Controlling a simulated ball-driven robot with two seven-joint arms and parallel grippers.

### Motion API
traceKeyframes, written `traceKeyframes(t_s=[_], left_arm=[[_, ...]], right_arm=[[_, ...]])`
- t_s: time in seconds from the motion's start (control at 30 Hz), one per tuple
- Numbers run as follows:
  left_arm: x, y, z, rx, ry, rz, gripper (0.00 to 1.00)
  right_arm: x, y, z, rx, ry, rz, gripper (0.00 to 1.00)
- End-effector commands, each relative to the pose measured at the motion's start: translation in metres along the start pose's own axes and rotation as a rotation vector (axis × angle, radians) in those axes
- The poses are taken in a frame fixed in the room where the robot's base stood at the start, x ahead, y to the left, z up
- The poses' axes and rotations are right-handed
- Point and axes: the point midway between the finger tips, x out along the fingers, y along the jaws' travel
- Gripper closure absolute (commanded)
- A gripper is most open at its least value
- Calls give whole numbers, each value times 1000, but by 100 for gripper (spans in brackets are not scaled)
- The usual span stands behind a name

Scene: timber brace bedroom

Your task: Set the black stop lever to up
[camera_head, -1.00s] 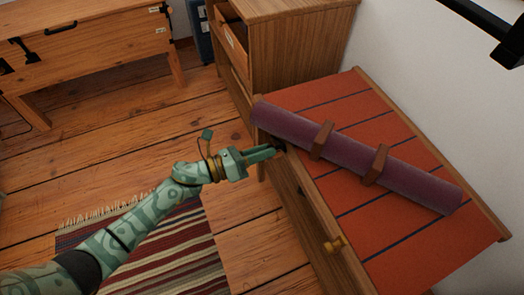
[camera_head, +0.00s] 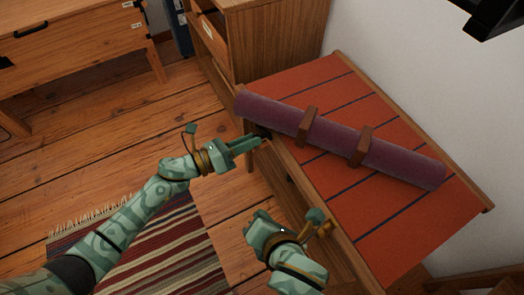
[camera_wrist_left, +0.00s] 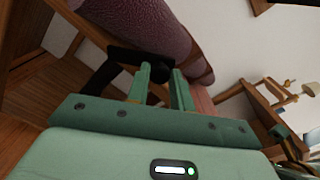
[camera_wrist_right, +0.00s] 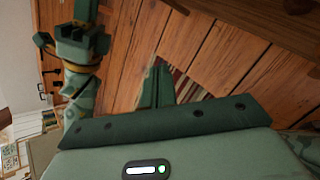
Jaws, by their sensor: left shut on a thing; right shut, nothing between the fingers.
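My left gripper (camera_head: 256,143) is at the front edge of the low cabinet, just below the left end of the purple roll. In the left wrist view its fingers (camera_wrist_left: 160,76) are shut on a black knob, part of the black stop lever (camera_wrist_left: 124,57) beside the purple roll. In the head view the lever (camera_head: 263,132) is a small dark patch at the fingertips, mostly hidden; I cannot tell its setting. My right gripper (camera_head: 253,222) is lower, in front of the cabinet, apart from the lever. In the right wrist view its fingers (camera_wrist_right: 157,75) are shut and empty.
A taller wooden cabinet (camera_head: 275,45) stands behind. A striped rug (camera_head: 165,250) lies on the open floor.

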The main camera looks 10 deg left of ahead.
Motion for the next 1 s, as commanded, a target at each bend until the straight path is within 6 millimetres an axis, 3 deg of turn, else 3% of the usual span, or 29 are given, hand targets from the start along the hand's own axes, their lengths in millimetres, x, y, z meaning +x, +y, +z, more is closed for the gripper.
traceKeyframes(t_s=[0.03,0.1,0.3,0.5,0.57,0.6,0.67,0.77,0.9,1.0], left_arm=[[-1,2,1,2,0,4,100],[-1,2,1,2,0,4,100],[-1,2,0,2,0,5,100],[-1,2,0,2,0,5,100],[-1,2,0,2,0,5,100],[-1,2,0,2,0,5,100],[-1,2,0,2,0,5,100],[-1,2,0,2,0,5,100],[-1,2,0,2,0,5,100],[-1,2,0,2,0,5,100]], right_arm=[[5,20,22,-146,-52,27,100],[10,26,73,-301,-173,-20,100],[0,-12,186,-285,-427,-255,100],[-33,-48,272,-194,-639,-451,100],[-46,-52,296,-173,-708,-488,100],[-53,-45,311,-178,-752,-478,100],[-51,-20,314,-229,-769,-397,100],[-41,15,299,-313,-741,-265,100],[-26,54,262,-451,-657,-89,100],[-14,69,222,-559,-558,23,100]])
